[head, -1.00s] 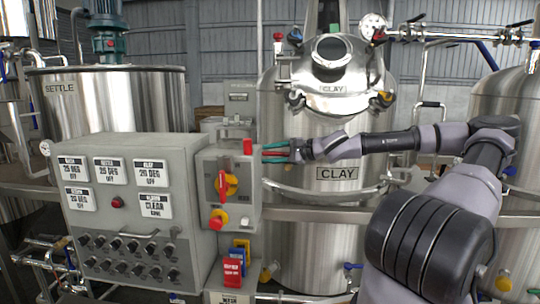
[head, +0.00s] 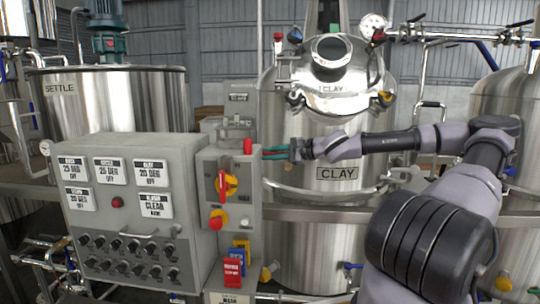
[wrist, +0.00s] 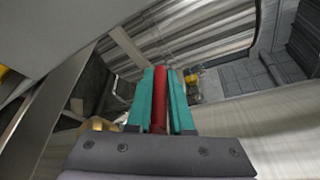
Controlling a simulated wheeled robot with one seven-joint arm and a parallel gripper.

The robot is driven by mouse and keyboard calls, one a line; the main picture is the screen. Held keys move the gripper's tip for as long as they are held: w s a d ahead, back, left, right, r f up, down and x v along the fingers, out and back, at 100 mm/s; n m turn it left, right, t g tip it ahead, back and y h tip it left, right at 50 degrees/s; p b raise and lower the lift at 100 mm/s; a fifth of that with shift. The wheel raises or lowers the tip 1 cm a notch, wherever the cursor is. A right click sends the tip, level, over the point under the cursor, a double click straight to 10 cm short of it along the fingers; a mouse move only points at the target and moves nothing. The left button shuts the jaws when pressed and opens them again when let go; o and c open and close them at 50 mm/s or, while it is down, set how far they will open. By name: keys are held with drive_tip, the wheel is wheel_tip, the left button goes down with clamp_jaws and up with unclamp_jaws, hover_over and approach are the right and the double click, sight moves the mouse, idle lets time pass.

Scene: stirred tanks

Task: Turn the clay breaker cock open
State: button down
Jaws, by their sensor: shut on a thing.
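My gripper (head: 275,153) reaches in from the right to the right side of the grey switch box, in front of the steel clay tank (head: 345,110). In the wrist view its two teal fingers (wrist: 162,102) are closed on both sides of a red bar (wrist: 159,98), which looks like the clay breaker cock's handle. A brass-coloured part (wrist: 101,124) shows left of the fingers in the wrist view.
The grey switch box (head: 213,168) carries a red and yellow rotary switch (head: 226,184) and a red button (head: 217,220). A control panel (head: 125,215) stands left of it. Red and blue tags (head: 233,271) hang below. A steel rail (head: 330,213) crosses the clay tank.

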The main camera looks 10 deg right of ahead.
idle(0.8)
drive_tip(key=shift+s+a+n+g+y, duration=0.1)
drive_tip(key=shift+s+n+g+y, duration=0.3)
drive_tip(key=shift+n+g+y, duration=0.35)
drive_tip(key=c, duration=0.8)
unclamp_jaws()
drive_tip(key=v, duration=1)
drive_tip(key=shift+s+d+r, duration=0.15)
drive_tip(key=shift+d+r, duration=0.1)
drive_tip(key=shift+d, duration=0.05)
